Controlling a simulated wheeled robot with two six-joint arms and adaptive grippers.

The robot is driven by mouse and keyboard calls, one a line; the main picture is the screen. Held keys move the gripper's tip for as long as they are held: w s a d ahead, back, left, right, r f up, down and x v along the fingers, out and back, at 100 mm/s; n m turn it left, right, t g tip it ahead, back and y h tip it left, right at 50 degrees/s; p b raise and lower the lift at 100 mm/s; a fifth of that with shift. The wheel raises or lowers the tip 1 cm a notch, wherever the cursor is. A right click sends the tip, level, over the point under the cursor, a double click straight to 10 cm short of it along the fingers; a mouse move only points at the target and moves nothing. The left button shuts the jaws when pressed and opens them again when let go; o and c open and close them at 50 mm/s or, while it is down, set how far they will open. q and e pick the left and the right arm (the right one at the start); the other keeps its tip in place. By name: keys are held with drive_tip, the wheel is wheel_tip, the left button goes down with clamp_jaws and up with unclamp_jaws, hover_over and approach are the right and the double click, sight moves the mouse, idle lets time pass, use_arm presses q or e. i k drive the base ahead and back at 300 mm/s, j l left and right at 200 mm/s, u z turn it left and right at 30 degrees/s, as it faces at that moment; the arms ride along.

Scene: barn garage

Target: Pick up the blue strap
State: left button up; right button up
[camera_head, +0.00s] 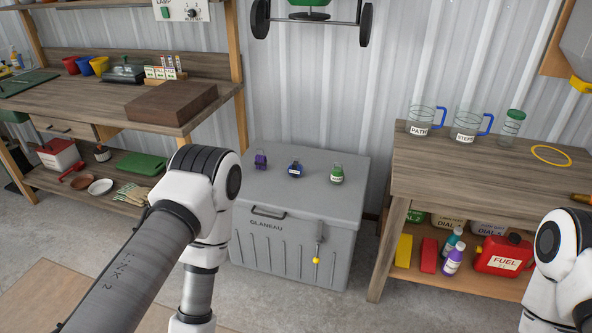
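A small blue item (295,169), which looks like the blue strap, sits on the lid of the grey cooler (265,205). It is in the middle of a row, between a small purple item (261,160) on its left and a small green item (337,175) on its right. It stands apart from both. It is too small to make out its exact shape. My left arm crosses the left foreground in front of the cooler, and its gripper is below the picture. My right arm shows at the lower right edge, and its gripper is out of view.
A wooden workbench (60,95) with cups and a wooden block (172,103) stands at left. At right, a wooden table (500,190) holds blue-handled jugs and a yellow ring (551,155); a red fuel can (500,257) is below. The cooler lid's front is clear.

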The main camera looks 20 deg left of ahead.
sight(295, 169)
drive_tip(key=z, duration=0.2)
drive_tip(key=i+j+z, duration=0.35)
drive_tip(key=j, duration=0.25)
drive_tip(key=i+j+z, duration=0.15)
drive_tip(key=j, duration=0.15)
drive_tip(key=i+j+z, duration=0.15)
drive_tip(key=j, duration=0.2)
drive_tip(key=i+j+z, duration=0.2)
drive_tip(key=j, duration=0.15)
drive_tip(key=j+z, duration=0.15)
drive_tip(key=j, duration=0.2)
drive_tip(key=i+j, duration=0.1)
drive_tip(key=j, duration=0.3)
drive_tip(key=i+j, duration=0.15)
drive_tip(key=j, duration=0.3)
drive_tip(key=i+j, duration=0.1)
drive_tip(key=j, duration=0.3)
drive_tip(key=i+j, duration=0.15)
drive_tip(key=j, duration=0.25)
